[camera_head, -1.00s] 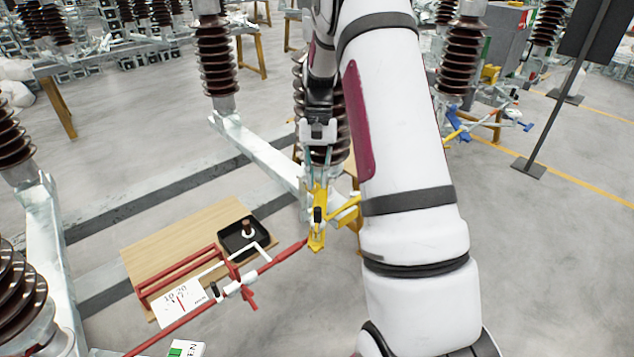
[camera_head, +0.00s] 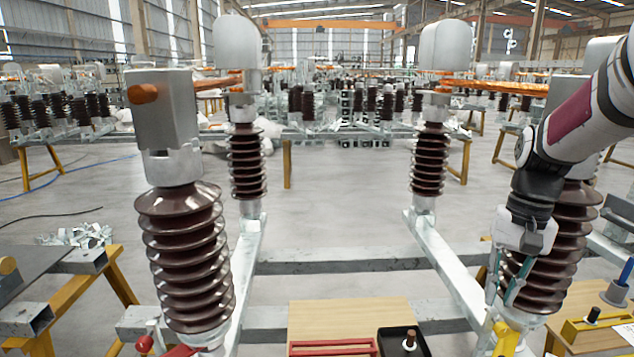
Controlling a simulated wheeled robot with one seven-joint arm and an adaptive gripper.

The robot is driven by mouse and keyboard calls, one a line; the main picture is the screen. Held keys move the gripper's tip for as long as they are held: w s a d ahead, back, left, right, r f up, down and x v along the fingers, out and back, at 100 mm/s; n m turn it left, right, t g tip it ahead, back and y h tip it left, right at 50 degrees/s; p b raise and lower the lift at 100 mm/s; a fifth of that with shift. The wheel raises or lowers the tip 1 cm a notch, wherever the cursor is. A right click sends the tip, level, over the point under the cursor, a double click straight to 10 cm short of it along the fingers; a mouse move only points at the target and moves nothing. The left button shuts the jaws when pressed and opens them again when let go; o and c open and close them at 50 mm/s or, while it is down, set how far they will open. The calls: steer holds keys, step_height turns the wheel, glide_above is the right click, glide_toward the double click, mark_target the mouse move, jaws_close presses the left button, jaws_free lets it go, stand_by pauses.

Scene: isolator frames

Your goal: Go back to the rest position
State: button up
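My arm (camera_head: 590,115) comes in from the right edge of the head view and bends down at the elbow. My gripper (camera_head: 505,298) hangs at its end, pointing down, in front of a brown ribbed insulator (camera_head: 562,235) at the right. Its two thin fingers look apart, and I see nothing held between them. A yellow part (camera_head: 506,340) shows just below the fingertips; I cannot tell whether they touch it.
Another insulator (camera_head: 186,262) stands close at the left. A wooden board (camera_head: 345,315) with a black tray (camera_head: 396,334) and red bars lies low in the middle. A trestle (camera_head: 115,280) stands at the left. Open floor (camera_head: 335,205) lies between the insulator rows.

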steer(key=s+a+r+n+t, duration=0.3)
steer(key=s+a, duration=0.3)
steer(key=s, duration=0.2)
steer(key=s+a+r+n+t+h, duration=0.1)
steer(key=s+a+r+n+t, duration=0.1)
steer(key=s+a, duration=0.4)
steer(key=shift+s+a+r+n+t, duration=0.35)
steer(key=shift+s+r+t, duration=0.25)
steer(key=shift+s+r, duration=0.9)
steer(key=shift+s+f, duration=0.3)
steer(key=shift+f, duration=0.05)
